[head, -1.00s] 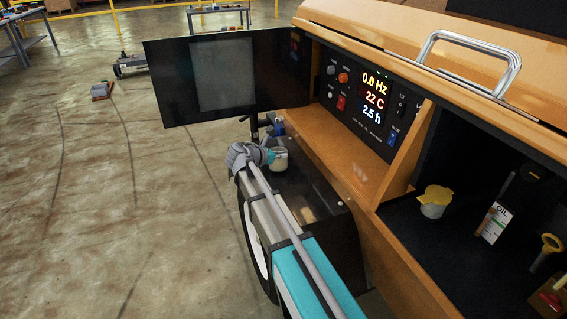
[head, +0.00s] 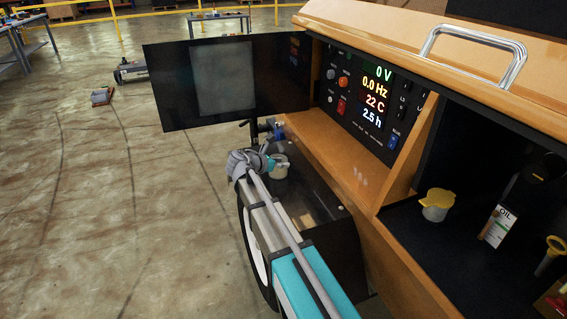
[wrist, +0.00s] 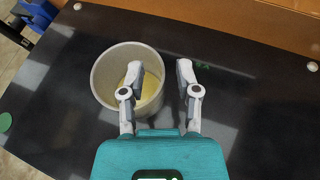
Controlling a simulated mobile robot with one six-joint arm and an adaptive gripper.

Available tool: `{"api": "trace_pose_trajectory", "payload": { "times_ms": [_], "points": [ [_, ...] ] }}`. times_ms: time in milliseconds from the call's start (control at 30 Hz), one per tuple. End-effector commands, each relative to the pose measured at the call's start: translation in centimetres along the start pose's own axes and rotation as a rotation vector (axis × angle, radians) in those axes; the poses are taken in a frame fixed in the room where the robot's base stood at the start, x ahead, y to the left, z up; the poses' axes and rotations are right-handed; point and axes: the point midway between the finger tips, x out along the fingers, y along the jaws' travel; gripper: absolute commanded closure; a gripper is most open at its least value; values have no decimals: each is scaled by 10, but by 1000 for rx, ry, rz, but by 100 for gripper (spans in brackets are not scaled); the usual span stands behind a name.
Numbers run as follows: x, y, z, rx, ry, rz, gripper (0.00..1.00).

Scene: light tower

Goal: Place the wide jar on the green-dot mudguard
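The wide jar (wrist: 108,77), pale grey with a yellowish inside, appears to stand upright on the black mudguard (wrist: 260,125). It also shows beside my gripper in the head view (head: 280,170). A green dot (wrist: 5,122) lies on the mudguard at the left edge of the wrist view. My gripper (wrist: 163,75) is open, its fingers apart on either side of the jar's right wall. The left finger overlaps the jar's mouth and the right finger is outside it. In the head view my gripper (head: 268,163) partly hides the jar's left side.
An orange cabinet wall borders the mudguard, with a control panel (head: 365,105) above. A black open door panel (head: 165,90) hangs behind. A yellow-lidded jar (head: 436,212) and an oil bottle (head: 497,225) stand in the right compartment. A blue item (wrist: 38,15) is beyond the mudguard's corner.

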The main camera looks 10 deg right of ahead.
Motion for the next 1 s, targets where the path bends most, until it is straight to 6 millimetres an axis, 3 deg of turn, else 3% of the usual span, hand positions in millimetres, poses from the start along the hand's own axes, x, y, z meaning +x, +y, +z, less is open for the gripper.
{"api": "trace_pose_trajectory", "payload": {
  "times_ms": [467, 1000],
  "points": [
    [-9, 0, 2, 0, 0, 1, 57],
    [-88, 0, 4, 0, 0, 2, 57]
  ]
}}
